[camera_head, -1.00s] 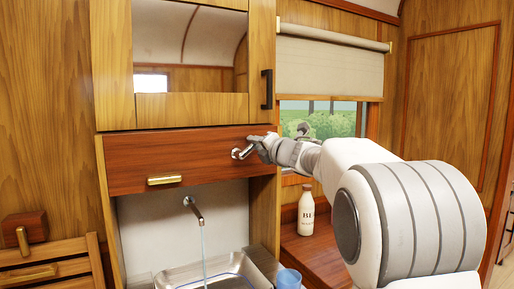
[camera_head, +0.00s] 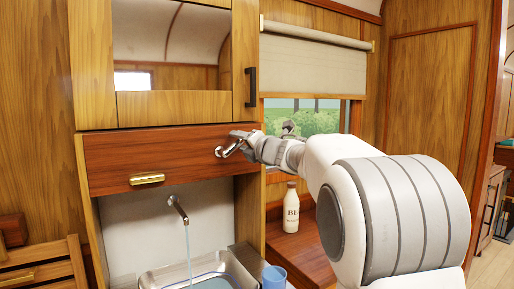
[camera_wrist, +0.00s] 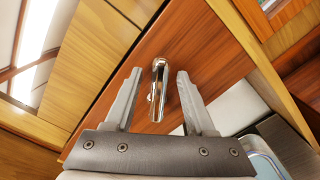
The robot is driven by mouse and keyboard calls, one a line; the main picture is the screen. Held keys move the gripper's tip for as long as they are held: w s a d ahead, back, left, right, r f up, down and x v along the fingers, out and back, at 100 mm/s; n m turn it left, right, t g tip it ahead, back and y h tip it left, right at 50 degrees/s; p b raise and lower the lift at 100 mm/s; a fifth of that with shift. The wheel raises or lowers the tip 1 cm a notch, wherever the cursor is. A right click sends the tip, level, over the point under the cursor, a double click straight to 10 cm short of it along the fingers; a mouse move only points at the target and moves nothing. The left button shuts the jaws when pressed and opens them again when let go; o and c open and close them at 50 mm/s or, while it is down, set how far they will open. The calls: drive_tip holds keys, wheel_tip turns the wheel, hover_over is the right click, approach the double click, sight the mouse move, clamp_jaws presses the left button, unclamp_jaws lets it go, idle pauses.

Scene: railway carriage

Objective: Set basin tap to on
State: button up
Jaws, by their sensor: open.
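A chrome lever handle (camera_head: 229,151) sticks out of the reddish wood panel, at the panel's right end. It also shows in the wrist view (camera_wrist: 158,92), between the two fingers with a gap on each side. My gripper (camera_head: 241,140) is open at the lever; the fingers (camera_wrist: 159,73) point toward the panel. The basin tap's spout (camera_head: 177,208) comes out of the white back wall below the panel. A thin stream of water (camera_head: 188,243) runs from it into the steel basin (camera_head: 150,281), where bluish water shows.
A brass pull (camera_head: 147,179) sits on the panel, left of the lever. A mirrored cabinet (camera_head: 175,105) is above. A blue cup (camera_head: 274,277) stands right of the basin. A white bottle (camera_head: 291,208) stands on the wooden shelf by the window, below my arm.

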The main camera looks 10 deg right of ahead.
drive_tip(key=v, duration=1.6)
drive_tip(key=shift+s, duration=0.3)
drive_tip(key=shift+d+r, duration=0.1)
drive_tip(key=s+d+f+m+g+h, duration=0.2)
drive_tip(key=s+f+m+h, duration=0.3)
drive_tip(key=m, duration=0.5)
drive_tip(key=s+d+f+m+g+h, duration=0.2)
drive_tip(key=s+f+m+h, duration=0.15)
drive_tip(key=s+m, duration=0.4)
drive_tip(key=s+a+f+m+g+y, duration=0.1)
drive_tip(key=s+a+f+m+g, duration=0.35)
drive_tip(key=s+f, duration=0.35)
drive_tip(key=s+a+f+m+g+y, duration=0.2)
drive_tip(key=s+a+f+m+g, duration=0.15)
drive_tip(key=s+f+m, duration=0.35)
wheel_tip(320, 180, up, 15)
drive_tip(key=s+p, duration=0.2)
drive_tip(key=p, duration=1.3)
drive_tip(key=shift+s+a+f, duration=0.2)
drive_tip(key=shift+a+f, duration=0.05)
drive_tip(key=shift+a, duration=0.25)
